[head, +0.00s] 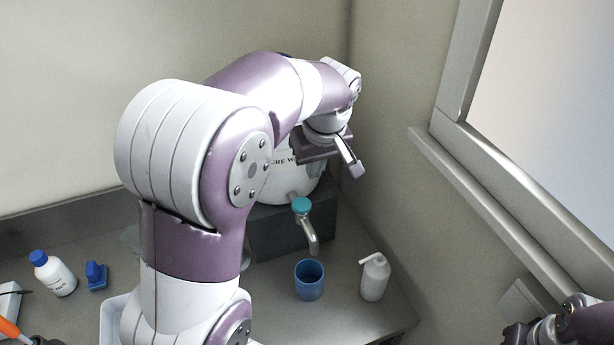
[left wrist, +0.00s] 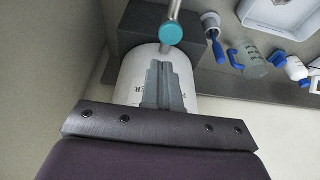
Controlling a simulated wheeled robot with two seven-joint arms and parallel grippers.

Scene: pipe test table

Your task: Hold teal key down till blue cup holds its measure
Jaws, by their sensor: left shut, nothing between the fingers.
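The teal key (head: 302,205) sits on top of a metal tap (head: 313,241) on a white container (head: 283,186). It also shows in the left wrist view (left wrist: 172,33). The blue cup (head: 309,279) stands upright on the counter beneath the tap's spout. Its fill level and any falling water cannot be made out. Part of my right arm shows at the lower right.
A white pump bottle (head: 374,278) stands right of the cup. A dark block (head: 262,232) supports the container. A blue-capped bottle (head: 56,275) and a small blue object (head: 96,276) are at the left. A wall and window frame (head: 480,185) bound the right side.

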